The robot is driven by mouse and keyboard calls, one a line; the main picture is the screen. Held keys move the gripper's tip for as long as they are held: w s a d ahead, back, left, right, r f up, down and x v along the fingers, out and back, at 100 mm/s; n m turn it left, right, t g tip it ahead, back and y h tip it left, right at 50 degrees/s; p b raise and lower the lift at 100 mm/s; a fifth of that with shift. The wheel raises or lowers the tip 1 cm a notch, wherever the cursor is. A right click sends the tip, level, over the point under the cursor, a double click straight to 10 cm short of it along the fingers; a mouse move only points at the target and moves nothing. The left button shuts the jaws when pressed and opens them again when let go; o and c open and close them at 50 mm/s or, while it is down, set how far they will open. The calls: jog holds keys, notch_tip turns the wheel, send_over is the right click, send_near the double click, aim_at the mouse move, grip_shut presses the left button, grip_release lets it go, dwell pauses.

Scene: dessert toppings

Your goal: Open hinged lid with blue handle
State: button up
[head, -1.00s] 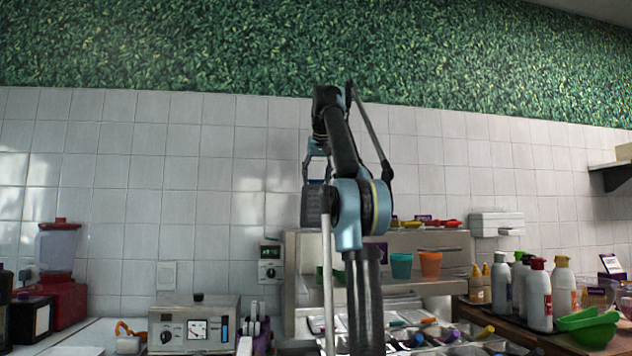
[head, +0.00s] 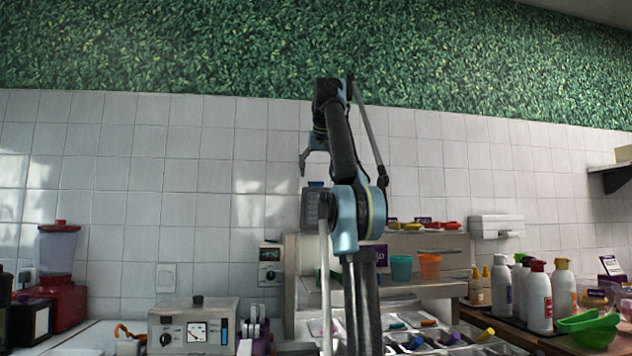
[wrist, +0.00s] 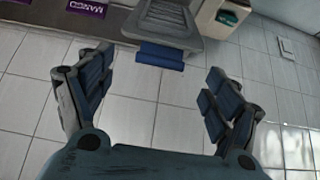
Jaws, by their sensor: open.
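A grey panel (wrist: 168,22) with a blue handle (wrist: 160,55) along its near edge shows at the top middle of the wrist view. It looks like the lid. In the head view, the grey panel (head: 310,208) rises above the steel unit's left end, with the blue handle (head: 315,184) at its top, partly behind my arm. My gripper (wrist: 157,78) is open and empty, its fingers spread wide to either side of the handle and apart from it. In the head view, my gripper (head: 316,158) is just above the handle, partly hidden by my arm.
Teal (head: 401,267) and orange (head: 430,265) cups stand on the steel unit's shelf. Topping trays (head: 425,338) lie below. Bottles (head: 540,298) and green bowls (head: 588,328) are at right. A control box (head: 194,328) and a red blender (head: 60,262) are at left.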

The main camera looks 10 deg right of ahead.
jog(key=s+r, duration=0.1)
jog(key=s, duration=1.2)
jog(key=shift+r, duration=0.2)
dwell(0.4)
